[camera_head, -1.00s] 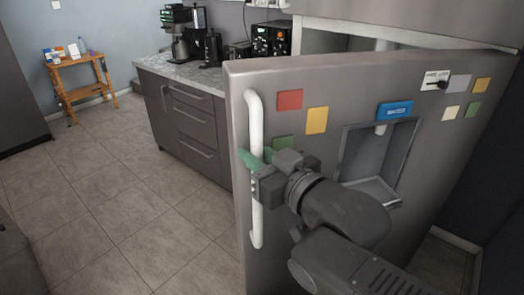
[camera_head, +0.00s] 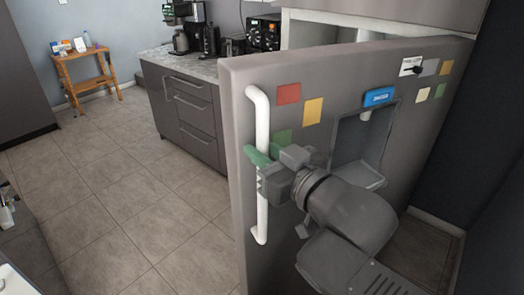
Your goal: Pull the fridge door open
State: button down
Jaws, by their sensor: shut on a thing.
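The grey fridge door (camera_head: 300,190) fills the right-centre of the head view. It stands swung open, and part of the light fridge interior (camera_head: 310,35) shows above and behind it. A white vertical handle (camera_head: 262,115) runs along the door's left side. My gripper (camera_head: 262,165), with green fingertips, is shut on the handle around its middle. My arm covers the lower right part of the door.
A grey drawer counter (camera_head: 190,105) with coffee machines stands behind the door's left edge. A small wooden table (camera_head: 88,75) is at the far left. The tiled floor (camera_head: 100,190) between is clear. Some white items (camera_head: 8,210) show at the left edge.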

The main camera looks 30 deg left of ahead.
aim_at(265, 100)
jog(key=shift+s+d+r, duration=0.1)
jog(key=shift+d, duration=0.15)
jog(key=c, duration=1.6)
grip_release()
notch_tip(265, 100, up, 10)
jog(key=p, duration=0.8)
